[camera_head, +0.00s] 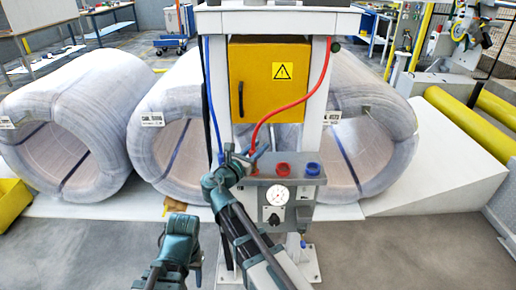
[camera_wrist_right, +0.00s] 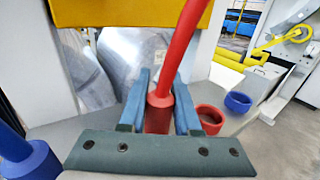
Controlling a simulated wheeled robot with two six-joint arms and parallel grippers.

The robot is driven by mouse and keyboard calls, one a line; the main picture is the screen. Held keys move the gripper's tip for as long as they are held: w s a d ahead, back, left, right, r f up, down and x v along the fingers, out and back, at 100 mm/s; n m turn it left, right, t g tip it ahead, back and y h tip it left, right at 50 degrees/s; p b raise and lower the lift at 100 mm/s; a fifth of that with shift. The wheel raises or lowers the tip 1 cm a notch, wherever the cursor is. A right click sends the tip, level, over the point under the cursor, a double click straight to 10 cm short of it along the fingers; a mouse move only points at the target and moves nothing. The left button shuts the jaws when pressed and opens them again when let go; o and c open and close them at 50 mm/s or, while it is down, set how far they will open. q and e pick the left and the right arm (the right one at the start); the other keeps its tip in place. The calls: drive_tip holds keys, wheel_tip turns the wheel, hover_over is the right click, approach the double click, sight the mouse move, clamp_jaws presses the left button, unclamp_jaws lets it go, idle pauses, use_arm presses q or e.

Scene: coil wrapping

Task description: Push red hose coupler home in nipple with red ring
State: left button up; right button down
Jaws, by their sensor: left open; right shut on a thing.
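The red hose coupler (camera_wrist_right: 158,115) is between the blue fingers of my right gripper (camera_wrist_right: 160,100), with the red hose (camera_wrist_right: 178,45) rising from it. In the head view my right gripper (camera_head: 250,160) is at the panel's upper left and mostly hides the coupler. The nipple with red ring (camera_head: 282,169) stands on top of the panel, right of the gripper. In the wrist view the red ring (camera_wrist_right: 210,118) is empty, and the coupler is apart from it, to its left. My left gripper (camera_head: 182,245) is open and empty, low and left of the panel.
A blue ring (camera_head: 313,169) sits right of the red one. The grey panel (camera_head: 302,190) carries a gauge (camera_head: 279,195) and a knob. A blue hose (camera_head: 209,100) hangs at the left; a blue coupler (camera_wrist_right: 25,158) shows in the wrist view. Wrapped coils (camera_head: 75,120) stand behind.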

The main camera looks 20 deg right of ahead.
use_arm(q)
drive_tip(key=shift+f+b, duration=0.7)
use_arm(e)
drive_tip(key=shift+f, duration=0.75)
drive_tip(key=c, duration=0.5)
unclamp_jaws()
drive_tip(key=shift+c, duration=0.2)
